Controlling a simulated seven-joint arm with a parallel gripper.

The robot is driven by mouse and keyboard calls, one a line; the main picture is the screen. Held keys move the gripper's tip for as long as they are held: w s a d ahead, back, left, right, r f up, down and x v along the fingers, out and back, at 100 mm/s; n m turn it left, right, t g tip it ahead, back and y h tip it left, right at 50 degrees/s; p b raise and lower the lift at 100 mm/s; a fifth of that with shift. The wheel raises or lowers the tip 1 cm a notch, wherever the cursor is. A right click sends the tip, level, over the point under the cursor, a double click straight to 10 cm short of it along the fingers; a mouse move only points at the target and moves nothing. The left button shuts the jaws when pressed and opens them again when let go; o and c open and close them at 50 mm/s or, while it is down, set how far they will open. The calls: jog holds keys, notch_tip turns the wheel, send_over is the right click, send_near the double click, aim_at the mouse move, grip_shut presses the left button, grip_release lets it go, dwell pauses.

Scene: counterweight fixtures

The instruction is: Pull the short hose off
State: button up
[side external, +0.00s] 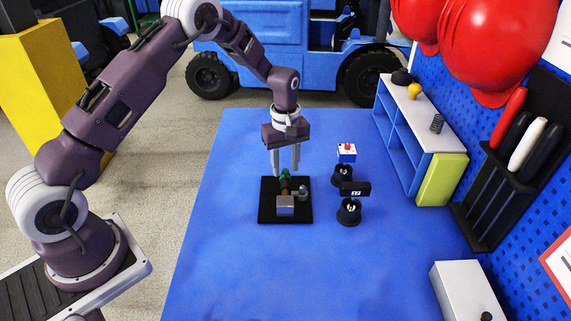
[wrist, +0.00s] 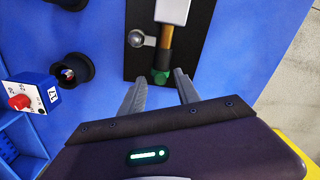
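A short brown hose (wrist: 167,42) lies on a black plate (side external: 266,212), running from a grey-white block (side external: 285,207) to a green end piece (wrist: 161,76). The green piece also shows in the side view (side external: 285,174). A round silver knob (wrist: 136,38) sits beside the hose. My gripper (side external: 286,172) points down over the green end of the hose. In the wrist view its two fingers (wrist: 160,82) are apart, with the green piece near the gap between their tips. I see no contact. Nothing is held.
A shelf (side external: 418,120) and a white box (side external: 466,290) stand further right. The blue mat's left side is clear.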

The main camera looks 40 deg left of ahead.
notch_tip(320, 180, up, 7)
jog(key=shift+r, duration=0.1)
dwell(0.3)
notch_tip(320, 180, up, 7)
jog(key=m, duration=0.2)
send_over(285, 170)
jog(key=s+d, duration=0.1)
jog(key=s, duration=0.1)
jog(key=s+d+r+m+t, duration=0.2)
jog(key=s+d+r+m, duration=0.15)
jog(key=s+r, duration=0.6)
jog(key=s+d+r+m+t, duration=0.1)
jog(key=s+m, duration=0.3)
jog(key=s, duration=0.6)
jog(key=s+d+r+m+t, duration=0.1)
jog(key=s+m, duration=0.3)
jog(key=s, duration=0.7)
jog(key=shift+r+t, duration=0.55)
jog(key=shift+t, duration=0.25)
